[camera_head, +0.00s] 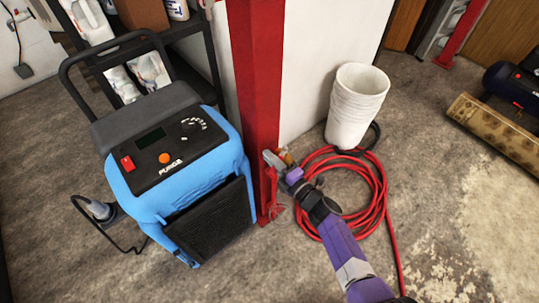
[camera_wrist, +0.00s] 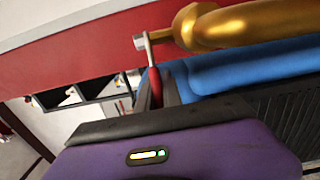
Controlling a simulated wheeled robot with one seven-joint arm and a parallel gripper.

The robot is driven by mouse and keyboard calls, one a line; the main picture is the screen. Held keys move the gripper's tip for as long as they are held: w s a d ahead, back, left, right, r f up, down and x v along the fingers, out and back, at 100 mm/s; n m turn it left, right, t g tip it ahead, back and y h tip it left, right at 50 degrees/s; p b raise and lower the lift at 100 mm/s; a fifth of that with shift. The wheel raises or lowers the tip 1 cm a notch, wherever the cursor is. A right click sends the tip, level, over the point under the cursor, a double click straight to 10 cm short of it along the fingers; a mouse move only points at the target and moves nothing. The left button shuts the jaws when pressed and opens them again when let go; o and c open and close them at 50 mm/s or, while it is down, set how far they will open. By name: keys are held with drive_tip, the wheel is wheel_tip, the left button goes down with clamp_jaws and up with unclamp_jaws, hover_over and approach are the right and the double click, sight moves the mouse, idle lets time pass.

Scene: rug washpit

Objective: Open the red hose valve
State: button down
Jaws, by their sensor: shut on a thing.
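The hose valve shows in the wrist view as a brass body (camera_wrist: 225,27) with a pale metal lever that has a red grip (camera_wrist: 155,88). My gripper (camera_wrist: 158,80) is shut on the red grip, with dark fingers on both sides of it. The lever runs roughly crosswise to the brass body. In the head view my gripper (camera_head: 281,168) is at the right side of the red post, by a small brass part (camera_head: 287,158). My purple arm hides part of the valve there.
A red post (camera_head: 258,90) stands right beside the valve. A blue machine (camera_head: 185,185) is close on the left. A red hose coil (camera_head: 376,200) lies on the floor, with stacked white buckets (camera_head: 357,105) behind. A rolled rug (camera_head: 500,130) lies at right.

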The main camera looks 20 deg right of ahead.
drive_tip(key=n+g+y+b, duration=0.1)
drive_tip(key=y, duration=0.1)
drive_tip(key=s+n+g+y+b, duration=0.1)
drive_tip(key=n+y, duration=0.1)
drive_tip(key=s+d+n+g+y+b, duration=0.1)
drive_tip(key=y, duration=0.1)
drive_tip(key=shift+s+f+n+g+y, duration=0.15)
drive_tip(key=shift+f+n+g+y, duration=0.15)
drive_tip(key=shift+f+n, duration=0.1)
drive_tip(key=n+g+y+b, duration=0.1)
drive_tip(key=g+b, duration=0.1)
drive_tip(key=b, duration=0.1)
drive_tip(key=s+d+n+g+y+b, duration=0.1)
drive_tip(key=n+g+y+b, duration=0.1)
drive_tip(key=b, duration=0.1)
drive_tip(key=s+n+g+y+b, duration=0.1)
drive_tip(key=n+g+b, duration=0.1)
drive_tip(key=b, duration=0.1)
drive_tip(key=shift+d+r+g+y, duration=0.2)
drive_tip(key=shift+d+g+y, duration=0.15)
drive_tip(key=shift+g+y, duration=0.05)
drive_tip(key=shift+s+b, duration=0.1)
drive_tip(key=shift+b, duration=0.2)
drive_tip(key=c, duration=1.5)
unclamp_jaws()
drive_tip(key=shift+d+r, duration=0.1)
